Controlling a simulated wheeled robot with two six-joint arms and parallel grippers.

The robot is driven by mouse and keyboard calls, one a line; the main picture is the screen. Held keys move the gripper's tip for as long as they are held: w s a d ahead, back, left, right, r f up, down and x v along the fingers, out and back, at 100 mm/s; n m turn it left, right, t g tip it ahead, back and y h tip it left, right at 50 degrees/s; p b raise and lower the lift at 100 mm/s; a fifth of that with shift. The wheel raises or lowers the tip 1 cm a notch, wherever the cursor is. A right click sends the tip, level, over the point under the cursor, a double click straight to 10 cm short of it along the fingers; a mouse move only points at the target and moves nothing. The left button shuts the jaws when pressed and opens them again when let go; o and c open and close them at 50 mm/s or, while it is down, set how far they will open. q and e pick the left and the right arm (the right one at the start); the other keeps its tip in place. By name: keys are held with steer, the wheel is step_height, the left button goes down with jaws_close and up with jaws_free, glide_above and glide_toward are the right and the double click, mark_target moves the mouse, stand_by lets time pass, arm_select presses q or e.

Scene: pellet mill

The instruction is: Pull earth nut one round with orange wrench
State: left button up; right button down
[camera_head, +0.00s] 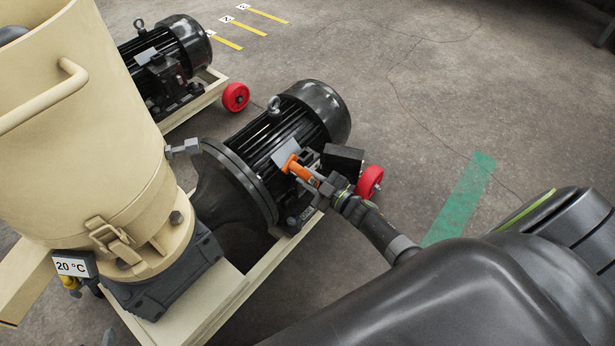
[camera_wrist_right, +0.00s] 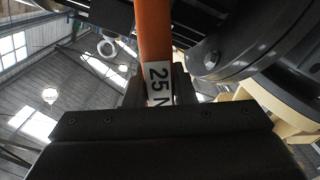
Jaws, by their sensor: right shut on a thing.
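The orange wrench (camera_head: 299,169) is at the near side of the black motor (camera_head: 303,118) in the head view. My right gripper (camera_head: 318,186) is shut on it. In the right wrist view the wrench's orange handle (camera_wrist_right: 153,35) rises from between the fingers, with a white label reading "25 N" at the grip. A grey plate (camera_head: 288,151) and a black box (camera_head: 342,160) are close to the wrench on the motor's side. I cannot make out the earth nut or tell whether the wrench sits on it. My left gripper is not in view.
The cream mill body (camera_head: 85,140) with a bent handle stands at the left. A "20 °C" display (camera_head: 74,266) hangs on it. A second motor (camera_head: 165,62) stands behind. Red wheels (camera_head: 369,181) carry the frames. Open floor with a green stripe (camera_head: 461,197) lies at the right.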

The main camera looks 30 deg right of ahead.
steer(key=shift+p+v, duration=0.55)
steer(key=shift+v, duration=0.85)
stand_by(1.6)
steer(key=shift+p+v, duration=0.4)
steer(key=shift+v, duration=1.05)
